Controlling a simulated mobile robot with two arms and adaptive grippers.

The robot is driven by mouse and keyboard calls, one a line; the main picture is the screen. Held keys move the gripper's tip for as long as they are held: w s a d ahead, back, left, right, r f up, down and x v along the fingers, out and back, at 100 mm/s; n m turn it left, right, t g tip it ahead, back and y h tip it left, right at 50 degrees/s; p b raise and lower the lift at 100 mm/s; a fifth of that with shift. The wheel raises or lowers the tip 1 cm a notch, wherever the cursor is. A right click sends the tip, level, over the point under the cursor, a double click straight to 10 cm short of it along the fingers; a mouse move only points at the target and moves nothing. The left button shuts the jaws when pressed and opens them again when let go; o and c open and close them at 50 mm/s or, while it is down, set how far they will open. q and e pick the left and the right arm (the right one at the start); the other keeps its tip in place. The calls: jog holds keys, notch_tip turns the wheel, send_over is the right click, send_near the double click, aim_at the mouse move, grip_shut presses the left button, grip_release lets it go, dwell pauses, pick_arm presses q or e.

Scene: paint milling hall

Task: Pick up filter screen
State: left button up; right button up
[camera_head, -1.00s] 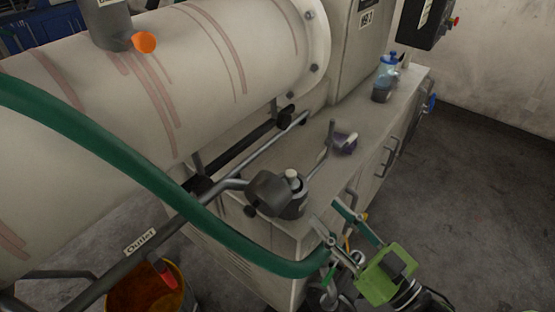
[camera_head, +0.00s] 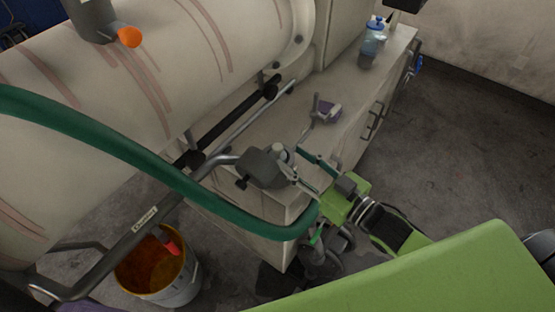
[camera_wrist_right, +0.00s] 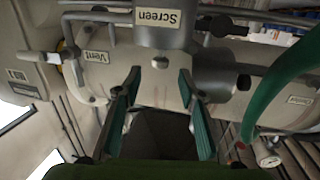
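I cannot pick out a separate filter screen. The label "Screen" (camera_wrist_right: 158,17) is on a pipe fitting at the top of the right wrist view. In the head view a dark grey housing (camera_head: 262,167) sits on the pipe at the cabinet's near corner. My right gripper (camera_head: 296,163) is beside this housing, its fingers pointing at it. In the right wrist view its two fingers (camera_wrist_right: 160,75) are spread apart. A dark grey surface shows between them; I cannot tell what it is. The fingers partly hide the housing in the head view. My left gripper is not in view.
A bucket of orange-brown paint (camera_head: 184,283) stands on the floor. A purple-and-white item (camera_head: 328,109) and a blue bottle (camera_head: 373,40) stand on the cabinet top (camera_head: 285,110). The floor on the right is clear.

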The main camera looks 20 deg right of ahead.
aim_at(281, 150)
jog(key=shift+w+a, duration=0.3)
jog(key=shift+w, duration=0.25)
jog(key=p+x, duration=0.1)
jog(key=x, duration=0.3)
jog(key=shift+w, duration=0.1)
jog(key=shift+w+a+f, duration=0.1)
jog(key=shift+w+a, duration=0.25)
jog(key=shift+w, duration=0.15)
grip_shut()
